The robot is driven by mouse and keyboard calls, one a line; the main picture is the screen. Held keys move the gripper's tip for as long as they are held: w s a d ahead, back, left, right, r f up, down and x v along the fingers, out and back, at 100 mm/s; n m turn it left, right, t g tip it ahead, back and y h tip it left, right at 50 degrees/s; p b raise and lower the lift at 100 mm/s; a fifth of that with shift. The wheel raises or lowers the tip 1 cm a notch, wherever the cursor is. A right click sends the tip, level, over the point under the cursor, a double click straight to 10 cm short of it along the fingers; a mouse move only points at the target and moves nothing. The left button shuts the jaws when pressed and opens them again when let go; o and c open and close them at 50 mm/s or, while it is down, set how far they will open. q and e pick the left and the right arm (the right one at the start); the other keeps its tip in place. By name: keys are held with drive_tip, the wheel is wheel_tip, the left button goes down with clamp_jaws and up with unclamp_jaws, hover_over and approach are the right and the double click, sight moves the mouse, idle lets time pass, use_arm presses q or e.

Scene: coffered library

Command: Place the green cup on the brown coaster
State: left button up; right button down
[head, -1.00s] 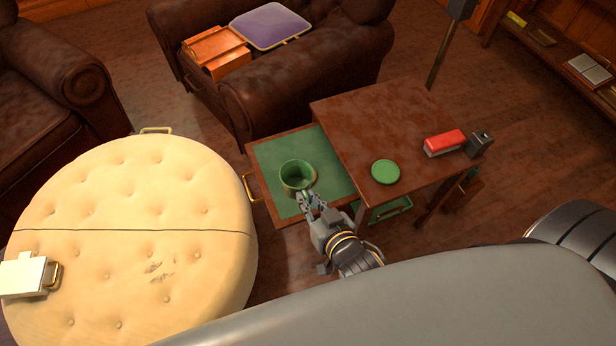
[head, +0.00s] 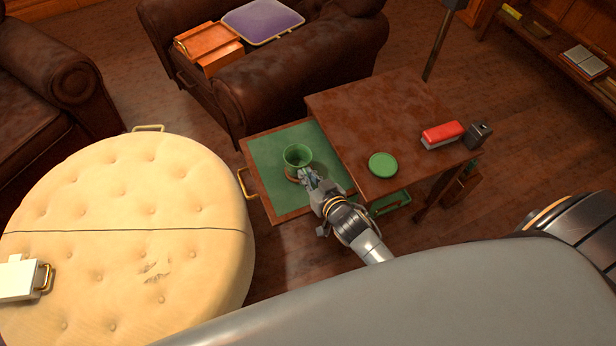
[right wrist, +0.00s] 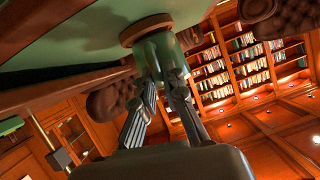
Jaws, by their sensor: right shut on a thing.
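The green cup (head: 297,155) is upright over the green-lined pull-out tray (head: 268,160) of the brown side table. My right gripper (head: 308,176) is shut on the cup's near side. The brown coaster (head: 291,174) shows as a thin edge under the cup, which hides most of it. In the right wrist view, which looks inverted, the fingers (right wrist: 160,88) hold the green cup (right wrist: 155,50), and the brown coaster (right wrist: 147,27) is right at its base. I cannot tell for sure whether the cup's full weight rests on it. My left gripper is not in view.
A green disc (head: 383,165), a red object (head: 442,134) and a dark box (head: 479,136) are on the side table (head: 375,110). A cream round ottoman (head: 130,220) stands at the left, close to the tray. A leather armchair (head: 300,80) is behind it.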

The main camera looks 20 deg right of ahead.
drive_tip(key=c, duration=1.4)
unclamp_jaws()
drive_tip(key=shift+s, duration=0.15)
drive_tip(key=p+v, duration=0.1)
drive_tip(key=v, duration=1.1)
